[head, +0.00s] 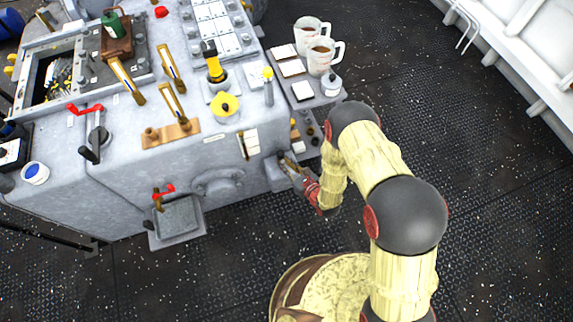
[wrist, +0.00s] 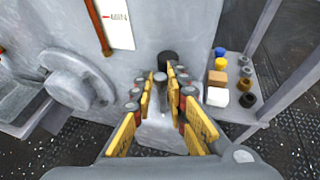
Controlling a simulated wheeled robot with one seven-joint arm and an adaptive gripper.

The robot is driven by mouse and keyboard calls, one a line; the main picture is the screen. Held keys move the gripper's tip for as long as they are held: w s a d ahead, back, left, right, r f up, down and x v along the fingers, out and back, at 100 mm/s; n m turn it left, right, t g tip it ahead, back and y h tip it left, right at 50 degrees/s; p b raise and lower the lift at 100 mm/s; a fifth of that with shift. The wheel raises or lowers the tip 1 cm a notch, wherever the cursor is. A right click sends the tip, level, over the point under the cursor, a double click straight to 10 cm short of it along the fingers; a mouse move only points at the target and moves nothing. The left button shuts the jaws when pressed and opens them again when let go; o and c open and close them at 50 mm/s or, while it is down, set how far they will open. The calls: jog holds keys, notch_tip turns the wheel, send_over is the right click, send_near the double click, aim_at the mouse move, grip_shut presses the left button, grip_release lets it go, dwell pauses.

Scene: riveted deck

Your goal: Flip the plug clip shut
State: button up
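My gripper (head: 294,167) is low at the right end of the machine's front face, by a small grey block (head: 277,178). In the wrist view my gripper (wrist: 160,88) shows its yellow-padded fingers standing apart on both sides of a grey piece with a round top (wrist: 160,77). This may be the plug clip, but I cannot tell for sure. A black round plug-like end (wrist: 168,60) sits just beyond the fingertips against the grey wall. I cannot tell whether the fingers touch anything, and the clip's position is unclear.
A side shelf (wrist: 237,111) right of the gripper carries small coloured blocks and rings. A round grey cover (wrist: 77,80) bulges from the wall at left. Jugs (head: 321,56) stand on the upper side shelf. The dark deck (head: 480,150) to the right is clear.

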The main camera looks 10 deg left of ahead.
jog(key=o, duration=0.4)
jog(key=v, duration=1.2)
jog(key=shift+o, duration=0.2)
